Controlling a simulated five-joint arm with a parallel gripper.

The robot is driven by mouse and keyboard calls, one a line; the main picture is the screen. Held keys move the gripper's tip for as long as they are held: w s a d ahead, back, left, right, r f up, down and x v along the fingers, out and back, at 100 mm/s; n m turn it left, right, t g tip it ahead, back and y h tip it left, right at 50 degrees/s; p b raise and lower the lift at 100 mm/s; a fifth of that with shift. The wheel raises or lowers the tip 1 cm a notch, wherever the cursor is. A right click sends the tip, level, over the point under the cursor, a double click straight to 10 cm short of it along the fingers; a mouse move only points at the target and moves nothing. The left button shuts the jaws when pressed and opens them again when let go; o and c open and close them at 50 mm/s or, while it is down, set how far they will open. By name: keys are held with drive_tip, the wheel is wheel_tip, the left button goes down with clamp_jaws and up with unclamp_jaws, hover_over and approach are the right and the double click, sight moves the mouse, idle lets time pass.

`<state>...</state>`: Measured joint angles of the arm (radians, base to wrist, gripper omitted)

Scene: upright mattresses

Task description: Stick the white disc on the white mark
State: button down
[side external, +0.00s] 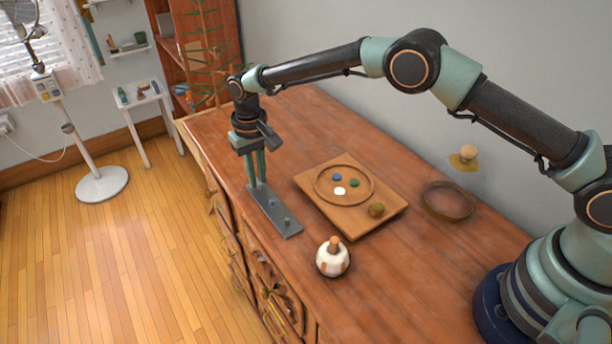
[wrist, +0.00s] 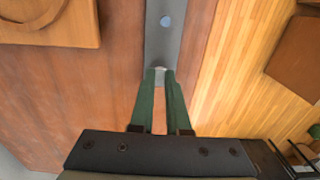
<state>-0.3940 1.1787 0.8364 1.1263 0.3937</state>
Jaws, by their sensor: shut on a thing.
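My gripper (side external: 256,184) points down over the far end of a grey strip (side external: 264,208) near the table's left edge. In the wrist view its green fingers (wrist: 160,84) close around a small whitish piece, the white disc (wrist: 160,71), at the strip's surface. I cannot tell whether the disc is still touching the strip; the fingers hide it in the side view. The white mark (side external: 340,190) lies inside the round ring on the wooden board (side external: 384,226), beside a blue mark (side external: 336,177) and a green mark (side external: 354,183).
Other small discs (side external: 287,221) sit on the strip, one blue in the wrist view (wrist: 166,21). Table space between strip and board is clear.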

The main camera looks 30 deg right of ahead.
drive_tip(key=shift+r, duration=0.15)
drive_tip(key=shift+r, duration=2.4)
drive_tip(key=s+d+r+n, duration=0.1)
drive_tip(key=s+d+n, duration=0.25)
drive_tip(key=d, duration=0.35)
drive_tip(key=n, duration=0.3)
hover_over(340, 191)
drive_tip(key=shift+r+m, duration=0.15)
drive_tip(key=shift+m, duration=0.1)
drive_tip(key=shift+f, duration=2.4)
